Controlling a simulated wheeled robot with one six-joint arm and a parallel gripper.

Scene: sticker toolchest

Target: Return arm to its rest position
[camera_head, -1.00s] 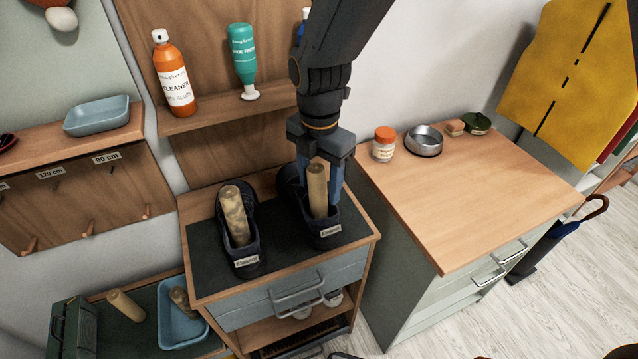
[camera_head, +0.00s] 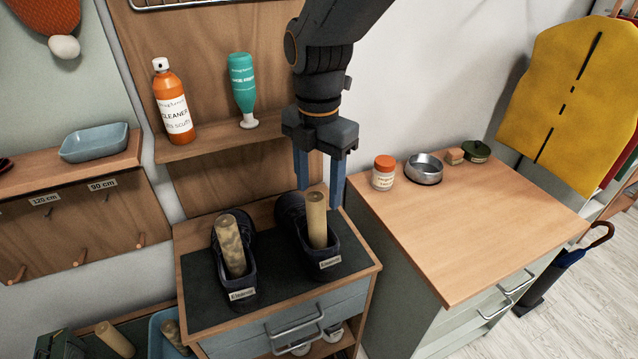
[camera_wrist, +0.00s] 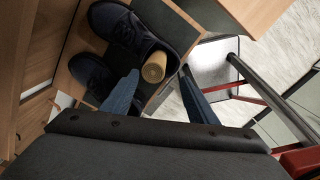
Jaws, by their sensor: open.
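My gripper (camera_head: 319,180) points down with its two blue fingers apart, just above and behind the right shoe. It holds nothing. The right dark shoe (camera_head: 321,262) stands on the chest's dark top with a pale wooden roll (camera_head: 317,220) upright in its opening. In the wrist view the roll's round end (camera_wrist: 153,72) shows between the fingers (camera_wrist: 160,94), apart from them. The left dark shoe (camera_head: 237,288) stands beside it, also with a roll (camera_head: 230,245) in it. My dark arm comes down from the top of the head view.
An orange cleaner bottle (camera_head: 172,102) and a green bottle (camera_head: 242,90) stand on the shelf left of my arm. A jar (camera_head: 383,173) and a metal bowl (camera_head: 424,168) sit at the back of the right wooden counter (camera_head: 470,235). The counter's front is clear.

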